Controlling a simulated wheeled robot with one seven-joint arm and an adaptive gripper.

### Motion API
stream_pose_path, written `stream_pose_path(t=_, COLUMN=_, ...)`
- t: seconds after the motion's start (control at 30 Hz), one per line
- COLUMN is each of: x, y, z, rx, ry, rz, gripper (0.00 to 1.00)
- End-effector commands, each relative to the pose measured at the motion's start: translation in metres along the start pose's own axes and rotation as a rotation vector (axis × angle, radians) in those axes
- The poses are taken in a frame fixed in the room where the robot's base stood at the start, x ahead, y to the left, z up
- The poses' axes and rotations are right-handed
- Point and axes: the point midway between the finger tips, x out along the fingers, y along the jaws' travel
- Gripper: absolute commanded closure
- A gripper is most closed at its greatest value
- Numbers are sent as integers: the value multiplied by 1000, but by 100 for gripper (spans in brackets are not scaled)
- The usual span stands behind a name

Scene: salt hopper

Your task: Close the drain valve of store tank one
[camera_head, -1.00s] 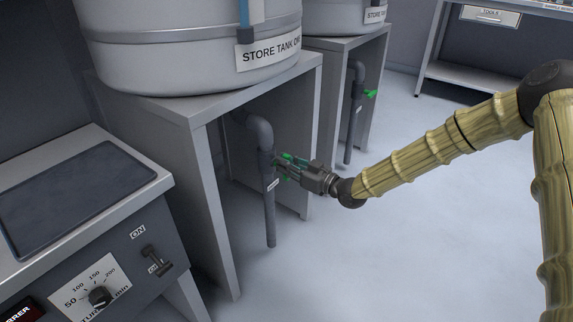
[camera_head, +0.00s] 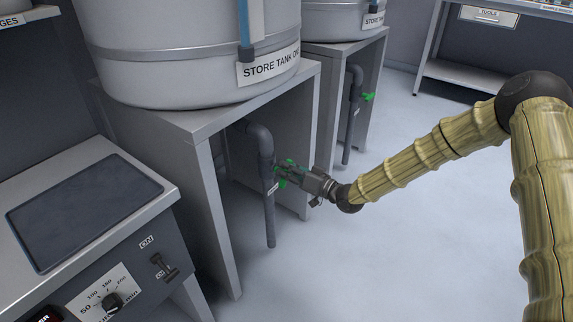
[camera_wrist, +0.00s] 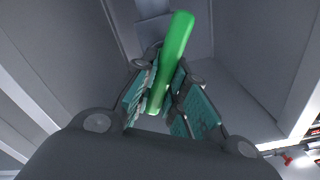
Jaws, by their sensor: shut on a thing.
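Store tank one (camera_head: 180,45) stands on a grey stand at the left, with its name label on its side. Its dark drain pipe (camera_head: 268,210) bends down under the stand. The green drain valve handle (camera_head: 281,171) sits on this pipe, partly hidden by my gripper. In the wrist view the green handle (camera_wrist: 174,48) rises tilted between my fingers. My gripper (camera_head: 290,172) is at the pipe, shut on the handle, with its teal finger pads on either side. The valve body is hidden in the wrist view.
A second tank (camera_head: 335,18) with its own pipe and green handle (camera_head: 368,97) stands behind. A grey console (camera_head: 85,205) with a knob and switch is at the lower left. The floor (camera_head: 400,240) right of the stands is open.

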Motion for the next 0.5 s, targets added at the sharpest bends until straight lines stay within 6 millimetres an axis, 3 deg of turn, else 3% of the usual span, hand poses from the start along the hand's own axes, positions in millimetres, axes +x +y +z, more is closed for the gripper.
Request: stream_pose_path(t=0.5, x=0, y=7, z=-1, rx=488, ry=2, rz=2, gripper=100)
